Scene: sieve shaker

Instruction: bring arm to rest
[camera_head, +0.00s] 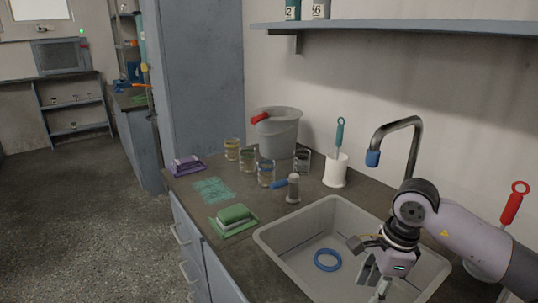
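My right arm (460,240) comes in from the right edge and bends down over the grey sink. My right gripper (374,280) hangs above the right part of the sink basin, pointing down. Its fingers are small and partly overlap in this view, so I cannot tell if they are open or shut. I see nothing clearly held in it. My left gripper is not in view.
The sink (285,250) holds a blue ring (327,260). A faucet (415,150) rises behind my wrist. A grey bucket (278,135), several glass jars, a white holder (336,171) and a green sponge (233,214) stand on the counter. A shelf (420,28) runs above.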

